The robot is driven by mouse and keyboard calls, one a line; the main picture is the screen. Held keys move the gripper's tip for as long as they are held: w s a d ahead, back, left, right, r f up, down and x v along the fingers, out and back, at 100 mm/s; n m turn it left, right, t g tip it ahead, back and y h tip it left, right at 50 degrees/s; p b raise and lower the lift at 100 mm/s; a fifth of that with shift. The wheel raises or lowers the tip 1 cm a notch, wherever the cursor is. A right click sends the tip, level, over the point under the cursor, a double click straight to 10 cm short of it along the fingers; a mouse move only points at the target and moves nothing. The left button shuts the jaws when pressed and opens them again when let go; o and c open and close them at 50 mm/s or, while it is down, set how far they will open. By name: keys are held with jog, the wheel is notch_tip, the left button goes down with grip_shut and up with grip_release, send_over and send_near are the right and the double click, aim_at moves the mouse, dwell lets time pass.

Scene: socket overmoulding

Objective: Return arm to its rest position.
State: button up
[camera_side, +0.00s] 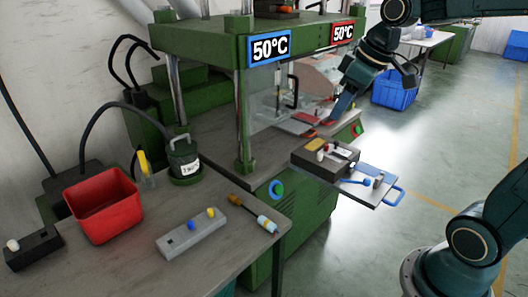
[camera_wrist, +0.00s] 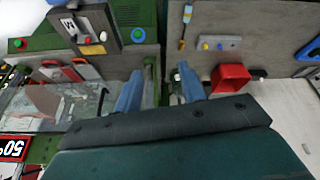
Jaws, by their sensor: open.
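My gripper (camera_side: 340,110) is at the right side of the green press (camera_side: 192,37), its blue fingers pointing down near red-and-grey parts (camera_side: 312,120) on the press table. In the wrist view my gripper (camera_wrist: 160,86) shows two blue fingers spread apart with nothing between them. From the side, I cannot tell whether the fingertips touch the press table. My arm reaches in from the upper right of the side view.
A dark fixture block (camera_side: 322,160) and a blue-handled tray (camera_side: 376,196) stick out at the press front. The bench holds a red bin (camera_side: 103,212), a grey button box (camera_side: 206,232) and a screwdriver-like tool (camera_side: 255,215). Open floor lies to the right.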

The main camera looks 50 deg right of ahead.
jog(key=s+a+f+m, duration=0.1)
jog(key=s+a, duration=0.2)
jog(key=s, duration=0.3)
jog(key=s+a+f+m+t, duration=0.1)
jog(key=s+a+f, duration=0.1)
jog(key=s, duration=0.5)
jog(key=shift+s+a, duration=0.25)
jog(key=shift+a, duration=0.25)
